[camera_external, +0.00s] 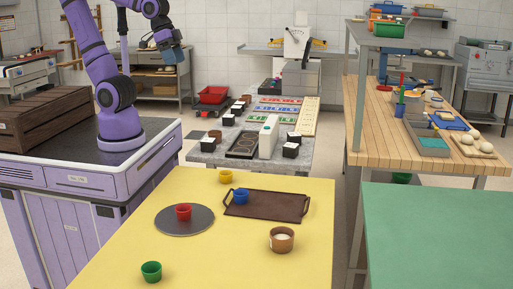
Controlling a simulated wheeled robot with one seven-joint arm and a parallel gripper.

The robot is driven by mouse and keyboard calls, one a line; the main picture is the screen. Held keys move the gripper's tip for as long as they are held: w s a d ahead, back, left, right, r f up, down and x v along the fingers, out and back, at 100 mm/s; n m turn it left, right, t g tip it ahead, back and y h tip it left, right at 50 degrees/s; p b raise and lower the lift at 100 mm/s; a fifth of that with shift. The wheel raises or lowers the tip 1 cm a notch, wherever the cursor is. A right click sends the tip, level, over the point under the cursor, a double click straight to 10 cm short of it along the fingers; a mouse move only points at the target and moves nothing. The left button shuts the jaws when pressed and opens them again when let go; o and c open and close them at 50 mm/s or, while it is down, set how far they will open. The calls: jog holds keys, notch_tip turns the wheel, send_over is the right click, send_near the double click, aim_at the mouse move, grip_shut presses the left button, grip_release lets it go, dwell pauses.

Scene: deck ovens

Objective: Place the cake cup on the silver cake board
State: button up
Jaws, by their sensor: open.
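The silver cake board (170,228) is a round dark-grey disc on the yellow table. A brown cup (282,241) with pale contents stands at the right.
The yellow table (225,265) has free room at its front and middle. A grey stone-topped table (215,156) with small boxes stands behind it. A green table (440,235) is at the right, and a wooden bench (375,125) with trays and tools stands beyond it.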

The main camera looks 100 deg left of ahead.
jog(key=s+a+r, duration=0.2)
jog(key=s+a, duration=0.1)
jog(key=s, duration=0.3)
jog(key=shift+s+a+r+m+t+y, duration=0.15)
jog(key=shift+r+m+t+y, duration=0.15)
jog(key=shift+m+t, duration=0.1)
